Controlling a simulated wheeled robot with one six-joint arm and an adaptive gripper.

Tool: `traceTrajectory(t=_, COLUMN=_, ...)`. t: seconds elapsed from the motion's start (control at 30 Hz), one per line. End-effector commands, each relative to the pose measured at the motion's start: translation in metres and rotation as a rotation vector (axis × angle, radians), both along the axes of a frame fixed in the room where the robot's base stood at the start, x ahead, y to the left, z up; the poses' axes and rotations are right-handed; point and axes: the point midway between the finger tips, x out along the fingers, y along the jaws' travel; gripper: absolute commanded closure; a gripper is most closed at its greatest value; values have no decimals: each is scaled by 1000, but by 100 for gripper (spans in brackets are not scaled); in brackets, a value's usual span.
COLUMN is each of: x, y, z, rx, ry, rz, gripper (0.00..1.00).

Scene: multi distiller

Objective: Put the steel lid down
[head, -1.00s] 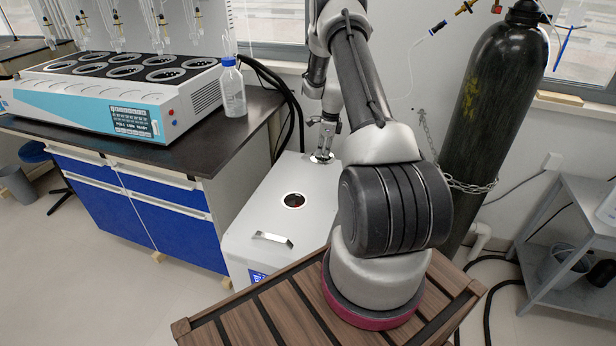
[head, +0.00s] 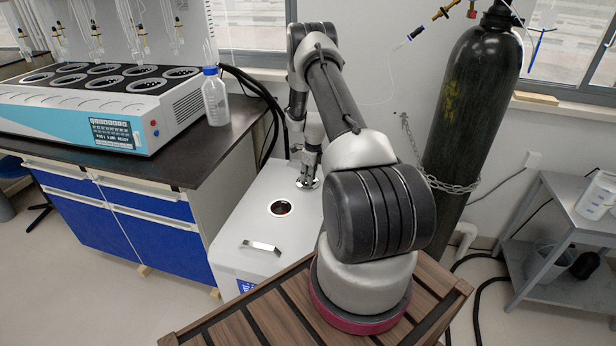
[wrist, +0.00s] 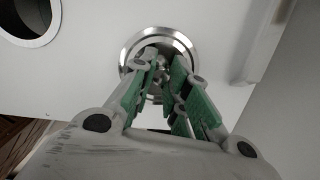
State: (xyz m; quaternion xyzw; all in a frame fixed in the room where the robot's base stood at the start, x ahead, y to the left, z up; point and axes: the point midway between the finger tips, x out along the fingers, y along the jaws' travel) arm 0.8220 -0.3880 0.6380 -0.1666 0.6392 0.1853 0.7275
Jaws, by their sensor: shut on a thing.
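The steel lid (head: 307,183) is a small shiny round disc over the far right part of the white box's top (head: 262,228). My gripper (head: 308,172) points down at it, with its fingers shut on the lid's middle. In the wrist view the lid (wrist: 150,36) shows as a bright ringed disc, with the green-padded fingers of my gripper (wrist: 163,68) closing on its centre. The fingers hide part of the lid. I cannot tell whether the lid touches the box top. A round open hole (head: 281,208) with a metal rim lies nearer and to the left; it also shows in the wrist view (wrist: 30,22).
A metal handle (head: 260,247) stands on the box's front part. A dark-topped bench (head: 190,150) with a blue-capped bottle (head: 215,98) is at left. A chained gas cylinder (head: 466,115) and a grey cart (head: 550,210) are at right.

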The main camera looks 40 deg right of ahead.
Motion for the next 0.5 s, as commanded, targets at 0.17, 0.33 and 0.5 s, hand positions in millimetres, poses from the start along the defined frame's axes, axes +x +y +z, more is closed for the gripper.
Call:
traceTrajectory(t=0.17, x=1, y=0, z=-1, rx=0, ry=-1, rz=0, gripper=100)
traceTrajectory(t=0.33, x=0, y=0, z=-4, rx=0, ry=-1, rz=0, gripper=100)
traceTrajectory(t=0.5, x=1, y=0, z=-4, rx=0, ry=-1, rz=1, gripper=62)
